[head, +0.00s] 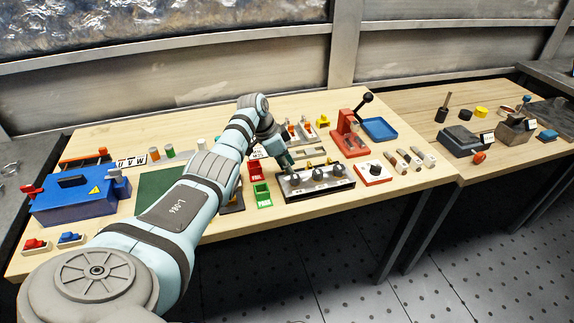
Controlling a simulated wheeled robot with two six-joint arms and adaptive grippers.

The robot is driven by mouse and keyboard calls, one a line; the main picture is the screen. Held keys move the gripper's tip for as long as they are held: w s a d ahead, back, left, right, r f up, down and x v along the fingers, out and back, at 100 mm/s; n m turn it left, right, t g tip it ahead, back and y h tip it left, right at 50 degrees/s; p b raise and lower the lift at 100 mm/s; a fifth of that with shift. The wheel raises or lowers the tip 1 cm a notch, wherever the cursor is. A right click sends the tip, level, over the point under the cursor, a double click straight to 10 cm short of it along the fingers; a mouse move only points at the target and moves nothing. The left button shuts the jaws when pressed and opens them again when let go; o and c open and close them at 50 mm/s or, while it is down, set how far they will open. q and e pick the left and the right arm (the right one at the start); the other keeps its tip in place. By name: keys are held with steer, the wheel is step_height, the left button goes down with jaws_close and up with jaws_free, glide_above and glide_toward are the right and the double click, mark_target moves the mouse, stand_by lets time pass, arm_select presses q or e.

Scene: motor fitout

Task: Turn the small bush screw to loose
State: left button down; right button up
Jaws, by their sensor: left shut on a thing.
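A dark block with a light front edge (318,191) lies near the front of the wooden bench. Several round grey-black knobs stand on it in a row: a left one (294,181), a middle one (319,174) and a right one (338,170). My left gripper (288,165) points down at the left knob and is shut on it; the fingertips are small and partly hidden. I cannot tell from labels which one is the small bush screw. My right gripper is not in view.
A red lever press (349,145) and blue tray (380,128) are behind. A blue machine (80,205) is far left.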

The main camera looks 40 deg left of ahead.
arm_select(q)
steer(key=shift+r+p, duration=0.15)
steer(key=shift+p, duration=0.25)
steer(key=n+y+p, duration=0.1)
steer(key=n+p, duration=0.1)
steer(key=p, duration=0.1)
steer(key=n+p, duration=0.3)
steer(key=p, duration=0.1)
steer(key=n+y+p, duration=0.1)
steer(key=n+p, duration=0.1)
steer(key=p, duration=0.2)
steer(key=shift+d+r+n+t+y, duration=0.1)
steer(key=shift+d+n+t+y, duration=0.2)
steer(key=shift+n+t, duration=0.1)
steer(key=n+y+p, duration=0.1)
steer(key=n, duration=0.1)
steer(key=shift+n+p, duration=0.3)
steer(key=shift+p, duration=0.1)
steer(key=shift+f+n+y, duration=0.2)
steer(key=shift+n+y, duration=0.2)
steer(key=shift+n, duration=0.5)
steer(key=n, duration=0.2)
steer(key=shift+w+f+n+g+y, duration=0.1)
steer(key=shift+n+g+y, duration=0.2)
steer(key=shift+g+y, duration=0.1)
steer(key=shift+d+n+g+y+b, duration=0.1)
steer(key=shift+n+g+y+b, duration=0.35)
steer(key=shift+n+b, duration=0.95)
steer(key=shift+n, duration=0.3)
